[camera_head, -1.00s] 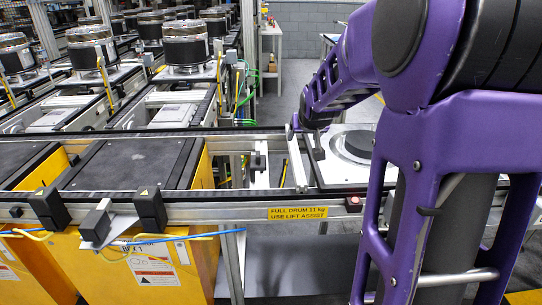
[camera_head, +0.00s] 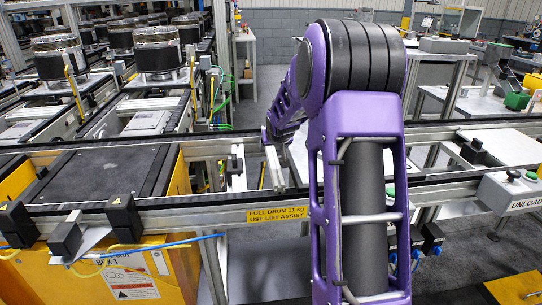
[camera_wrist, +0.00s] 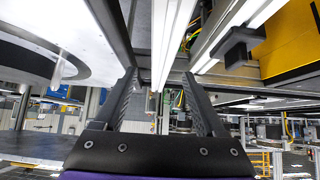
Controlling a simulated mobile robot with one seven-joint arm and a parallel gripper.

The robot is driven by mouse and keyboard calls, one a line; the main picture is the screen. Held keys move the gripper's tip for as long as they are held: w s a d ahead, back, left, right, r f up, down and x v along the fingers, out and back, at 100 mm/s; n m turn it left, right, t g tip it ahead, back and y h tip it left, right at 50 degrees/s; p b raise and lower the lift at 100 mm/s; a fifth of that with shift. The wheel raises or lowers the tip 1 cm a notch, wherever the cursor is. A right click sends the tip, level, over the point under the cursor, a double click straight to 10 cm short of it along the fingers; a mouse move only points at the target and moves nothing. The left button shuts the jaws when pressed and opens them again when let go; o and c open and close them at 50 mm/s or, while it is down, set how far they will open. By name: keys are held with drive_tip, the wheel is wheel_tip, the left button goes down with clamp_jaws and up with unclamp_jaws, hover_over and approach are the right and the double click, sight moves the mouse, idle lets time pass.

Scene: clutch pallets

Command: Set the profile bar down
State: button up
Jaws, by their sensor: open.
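The profile bar (camera_wrist: 172,38) is a pale, slim metal length that runs up the middle of the wrist view, between my two finger lines. In the head view a pale bar (camera_head: 273,166), seemingly the same one, lies across the gap between the two conveyor rails, just below the end of my arm. My gripper (camera_wrist: 160,78) is open, with one dark finger on each side of the bar. I cannot tell whether a finger touches it. In the head view my gripper is mostly hidden behind my purple arm.
Left of the bar in the wrist view is a white plate with a round dark drum part (camera_wrist: 38,48). To the right are another pale rail with a black block (camera_wrist: 236,47) and a yellow box (camera_wrist: 290,38). The front rail carries a yellow lift-assist label (camera_head: 278,214).

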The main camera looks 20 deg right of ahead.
sight(271, 150)
drive_tip(key=x, duration=0.4)
drive_tip(key=shift+w, duration=0.3)
clamp_jaws()
